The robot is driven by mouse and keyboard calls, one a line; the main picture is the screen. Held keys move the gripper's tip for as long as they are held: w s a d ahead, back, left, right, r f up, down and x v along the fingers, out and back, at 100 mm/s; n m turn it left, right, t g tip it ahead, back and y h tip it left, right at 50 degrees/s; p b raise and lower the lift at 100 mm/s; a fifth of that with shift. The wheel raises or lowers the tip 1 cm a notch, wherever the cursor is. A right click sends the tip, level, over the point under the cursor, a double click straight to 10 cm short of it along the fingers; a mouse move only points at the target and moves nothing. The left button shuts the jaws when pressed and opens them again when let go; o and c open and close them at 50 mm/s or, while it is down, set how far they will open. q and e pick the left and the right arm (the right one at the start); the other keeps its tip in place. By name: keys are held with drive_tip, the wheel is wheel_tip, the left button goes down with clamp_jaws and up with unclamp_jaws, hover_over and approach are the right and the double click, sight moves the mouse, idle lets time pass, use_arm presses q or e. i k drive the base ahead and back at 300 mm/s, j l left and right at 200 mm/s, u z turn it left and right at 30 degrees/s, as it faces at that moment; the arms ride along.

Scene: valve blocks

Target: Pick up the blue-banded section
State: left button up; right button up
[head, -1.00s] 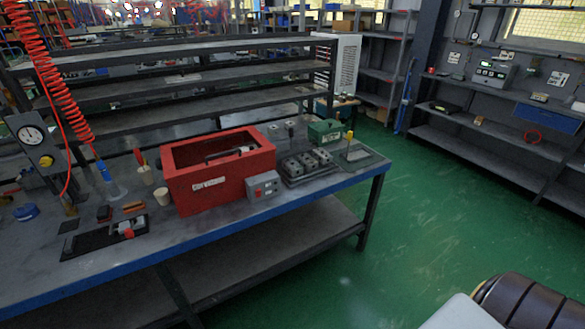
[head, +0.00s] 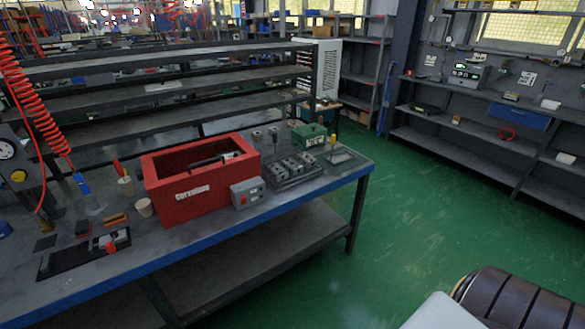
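I cannot make out a blue band on any section from here. Several small grey blocks (head: 292,167) stand on a dark tray (head: 311,175) near the right part of the workbench (head: 205,240). Two small grey pieces (head: 273,132) stand behind them. A dark mat (head: 55,267) at the front left of the bench carries a grey fitting with a red part (head: 111,244). Neither of my grippers is in view.
A red open box (head: 190,201) stands mid-bench, with a grey button box (head: 247,192) at its front right. A green box (head: 308,134) is behind the blocks. A red coiled hose (head: 27,100) hangs at left. Green floor (head: 400,210) is open right of the bench.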

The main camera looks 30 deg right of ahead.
sight(306, 159)
drive_tip(key=z, duration=1.25)
drive_tip(key=i+l+u, duration=0.3)
drive_tip(key=l, duration=0.9)
drive_tip(key=i+l+u, duration=0.2)
drive_tip(key=l+u, duration=0.15)
drive_tip(key=l, duration=0.9)
drive_tip(key=l+u, duration=0.3)
drive_tip(key=l, duration=0.95)
